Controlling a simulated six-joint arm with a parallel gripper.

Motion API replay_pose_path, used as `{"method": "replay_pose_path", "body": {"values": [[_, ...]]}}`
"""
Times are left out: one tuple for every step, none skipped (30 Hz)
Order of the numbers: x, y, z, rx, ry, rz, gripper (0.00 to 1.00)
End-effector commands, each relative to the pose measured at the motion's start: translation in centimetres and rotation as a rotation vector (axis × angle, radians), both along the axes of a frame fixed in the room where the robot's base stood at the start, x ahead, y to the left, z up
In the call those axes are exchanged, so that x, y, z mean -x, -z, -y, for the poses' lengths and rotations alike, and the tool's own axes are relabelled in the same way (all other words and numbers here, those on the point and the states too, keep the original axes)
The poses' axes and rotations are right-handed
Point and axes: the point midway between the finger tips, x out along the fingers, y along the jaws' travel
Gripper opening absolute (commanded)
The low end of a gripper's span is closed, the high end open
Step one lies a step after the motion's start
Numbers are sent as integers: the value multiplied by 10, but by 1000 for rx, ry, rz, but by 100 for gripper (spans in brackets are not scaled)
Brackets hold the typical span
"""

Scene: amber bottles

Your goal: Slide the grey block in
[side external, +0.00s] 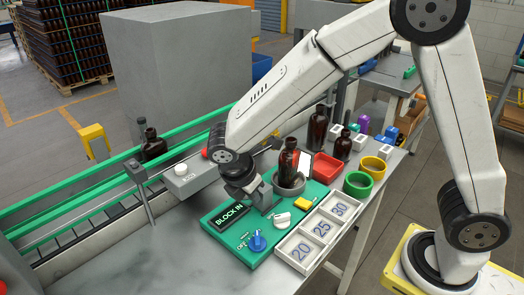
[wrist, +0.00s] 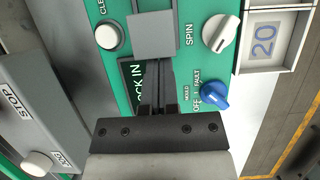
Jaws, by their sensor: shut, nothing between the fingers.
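The grey block (wrist: 152,36) is a flat grey square on the green panel, just beyond my fingertips in the wrist view. In the side view I cannot make it out behind my gripper. My gripper (wrist: 157,64) is shut and empty, its dark fingers together over the panel. I cannot tell whether the tips touch the block. In the side view my gripper (side external: 268,205) is low over the green panel (side external: 222,243), beside the black display (side external: 231,215) that reads BLOCK IN. The wrist view shows part of that display (wrist: 131,80), partly covered by my fingers.
An amber bottle (side external: 288,160) stands in a grey round holder (side external: 290,187) close to my gripper. The panel has a white knob (side external: 282,219) and a blue knob (side external: 257,242). Numbered white trays (side external: 322,229) lie along its right. A grey STOP box (wrist: 35,110) is at left.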

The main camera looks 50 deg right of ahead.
Motion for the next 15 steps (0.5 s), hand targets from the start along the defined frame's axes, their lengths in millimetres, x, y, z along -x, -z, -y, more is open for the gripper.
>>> {"method": "replay_pose_path", "body": {"values": [[0, 0, 5, 0, 3, 0, 0], [0, 0, 9, 0, 4, 1, 0], [0, 0, 14, 1, 4, 0, 0], [0, 0, 18, 1, 4, -1, 0], [0, 0, 22, 1, 5, -1, 0], [0, 0, 27, 1, 5, -1, 0], [0, 0, 31, 1, 5, -1, 0], [0, 0, 34, 1, 5, -1, 0], [0, 0, 37, 1, 3, -1, 0], [0, 0, 38, 1, 2, -1, 0], [0, 0, 40, 1, 1, -2, 0], [1, 0, 40, 2, 0, -3, 0], [1, 0, 41, 2, 0, -3, 0], [1, 0, 41, 3, 0, -3, 0], [1, 0, 41, 3, 0, -3, 0]]}}
